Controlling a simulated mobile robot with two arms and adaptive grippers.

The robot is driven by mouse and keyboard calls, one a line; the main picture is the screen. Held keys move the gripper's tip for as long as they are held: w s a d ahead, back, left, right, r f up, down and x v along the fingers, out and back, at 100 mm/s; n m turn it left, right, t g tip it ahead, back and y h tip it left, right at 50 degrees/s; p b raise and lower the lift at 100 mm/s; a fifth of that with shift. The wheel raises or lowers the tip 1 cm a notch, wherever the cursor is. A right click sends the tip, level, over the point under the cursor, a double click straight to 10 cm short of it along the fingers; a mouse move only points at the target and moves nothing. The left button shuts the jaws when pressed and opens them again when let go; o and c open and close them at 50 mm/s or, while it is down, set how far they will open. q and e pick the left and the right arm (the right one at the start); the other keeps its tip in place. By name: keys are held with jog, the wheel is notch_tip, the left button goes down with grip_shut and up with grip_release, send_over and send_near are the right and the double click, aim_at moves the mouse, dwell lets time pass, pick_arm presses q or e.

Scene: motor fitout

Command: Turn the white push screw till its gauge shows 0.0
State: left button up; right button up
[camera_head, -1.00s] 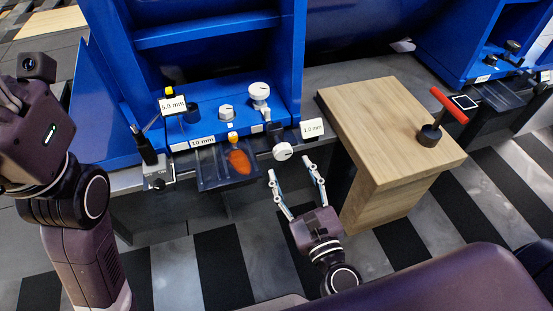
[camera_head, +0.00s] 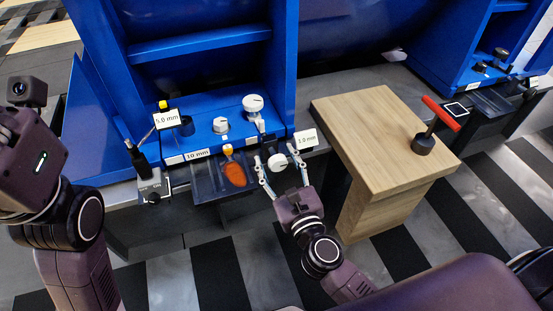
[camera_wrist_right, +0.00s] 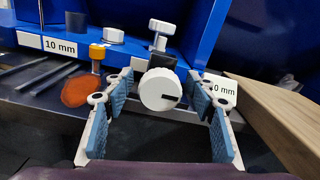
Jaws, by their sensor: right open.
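The white push screw (camera_head: 277,162) is a round white knob with a dark mark, sticking out of the bench front; the wrist view shows it face-on (camera_wrist_right: 160,89). My right gripper (camera_head: 280,160) is open, one finger on each side of the knob. Gaps show between knob and fingers in the wrist view, so it is not gripped. A white gauge label (camera_head: 306,138) right of the screw appears to read 1.0 mm; a finger partly covers this label in the wrist view (camera_wrist_right: 222,89). My left arm stands at the left edge, its fingers out of view.
Left of the screw are a dark tray (camera_head: 207,180) with an orange patch, a 10 mm label (camera_head: 198,154), white knobs (camera_head: 253,104) and a 5.0 mm label (camera_head: 167,119). A wooden block (camera_head: 368,125) with a red-handled tool (camera_head: 440,113) stands close on the right.

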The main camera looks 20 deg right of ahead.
jog(key=c, duration=1.2)
jog(key=shift+o, duration=0.2)
jog(key=shift+r+n+p, duration=0.1)
jog(key=shift+n+p, duration=0.3)
jog(key=shift+p, duration=0.05)
